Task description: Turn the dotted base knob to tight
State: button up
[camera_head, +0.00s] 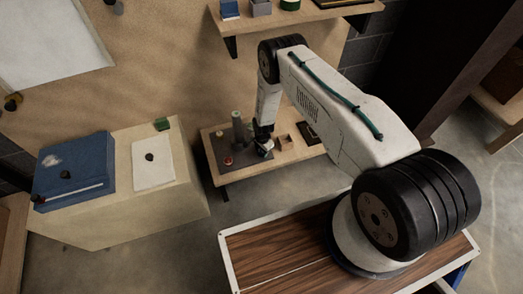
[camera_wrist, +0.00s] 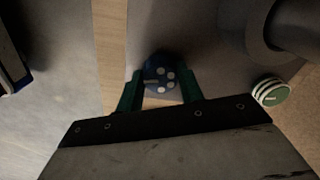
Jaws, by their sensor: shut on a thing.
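The dotted base knob (camera_wrist: 160,68) is dark blue with several pale dots and a short pale bar on its face. In the wrist view it sits between the two green fingers of my gripper (camera_wrist: 162,78), which is shut on it from both sides. In the head view my gripper (camera_head: 264,148) reaches down to the low wooden bench; the knob is mostly hidden there by the gripper. Any marking for tight cannot be made out.
A green-and-white striped knob (camera_wrist: 271,92) and a grey cylinder stand to the right in the wrist view. On the bench (camera_head: 250,170) are an upright grey post (camera_head: 238,130), a red knob (camera_head: 227,160) and a small wooden box (camera_head: 285,142). A pale cabinet holds a blue book (camera_head: 75,165).

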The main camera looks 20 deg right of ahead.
jog(key=shift+m, duration=0.5)
jog(key=o, duration=1)
jog(key=shift+a, duration=0.1)
jog(key=shift+s+r, duration=0.2)
jog(key=shift+r, duration=3.7)
